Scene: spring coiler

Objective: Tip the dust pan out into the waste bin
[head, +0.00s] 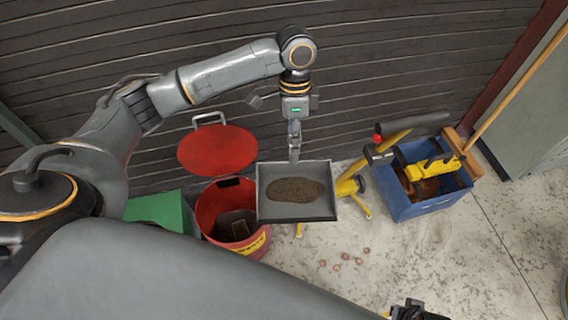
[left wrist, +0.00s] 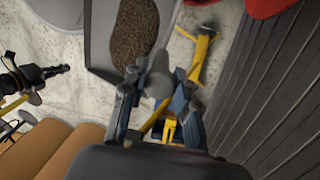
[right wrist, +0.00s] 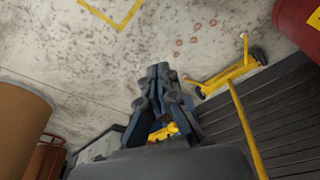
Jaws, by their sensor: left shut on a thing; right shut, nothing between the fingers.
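The grey dust pan (head: 326,208) is held roughly level and carries a brown heap of dust (head: 296,190). My left gripper (head: 294,152) is shut on the pan's handle at its far side; pan (left wrist: 101,30) and dust (left wrist: 136,30) also show in the left wrist view. The red waste bin (head: 207,208) stands on the floor just left of the pan, its round red lid (head: 217,150) raised. Some contents show inside. The pan's left edge overlaps the bin's right side in the head view. My right gripper (right wrist: 160,78) is shut and empty in the right wrist view.
A blue crate (head: 408,212) with copper-coloured contents stands to the right. A yellow stand (head: 350,186) is behind the pan. Several small copper rings (head: 345,256) lie on the floor. A green box (head: 156,210) is left of the bin. A dark slatted wall (head: 420,50) is behind.

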